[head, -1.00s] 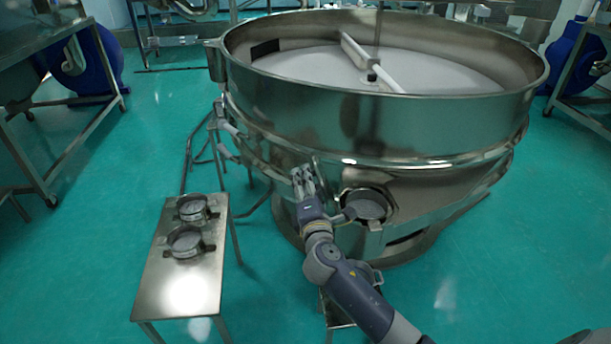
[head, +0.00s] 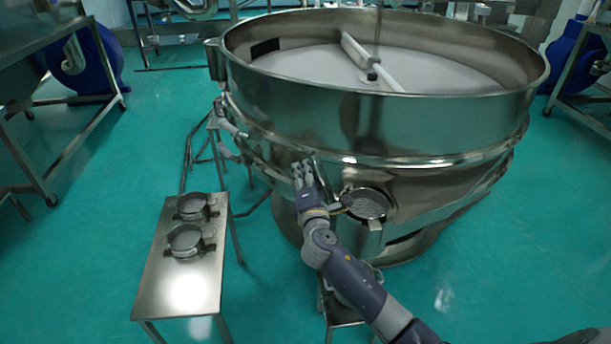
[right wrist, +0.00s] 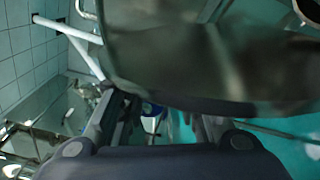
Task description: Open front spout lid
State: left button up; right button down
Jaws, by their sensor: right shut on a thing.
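The large round steel sieve (head: 400,125) fills the middle of the head view. Its round front spout (head: 369,204) is low on the front wall, with a grey face inside the rim. My right gripper (head: 303,172) is just left of the spout, close to the sieve wall. It is shut on what looks like the edge of the front spout lid, seen nearly edge-on. The contact is too small to make out clearly. In the right wrist view a dark curved metal surface (right wrist: 190,50) stands close in front of my right gripper (right wrist: 160,125). My left gripper is not in view.
A small steel table (head: 180,295) stands at the left with two round metal rings (head: 192,207) (head: 186,240) on it. A low stand (head: 343,314) is partly behind my right arm. Blue machines (head: 85,60) stand at the back left.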

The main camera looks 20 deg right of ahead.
jog(key=shift+f, duration=0.1)
jog(key=shift+s+d+r+m+p, duration=0.2)
jog(key=shift+d+r+m, duration=0.15)
jog(key=shift+d+m, duration=0.25)
jog(key=shift+s+d+r+m+p, duration=0.2)
jog(key=shift+d+r+m, duration=0.15)
jog(key=shift+d+m, duration=0.25)
jog(key=c, duration=1.5)
grip_release()
jog(key=shift+a, duration=0.1)
jog(key=o, duration=0.3)
jog(key=shift+s+r, duration=0.1)
jog(key=v, duration=1.2)
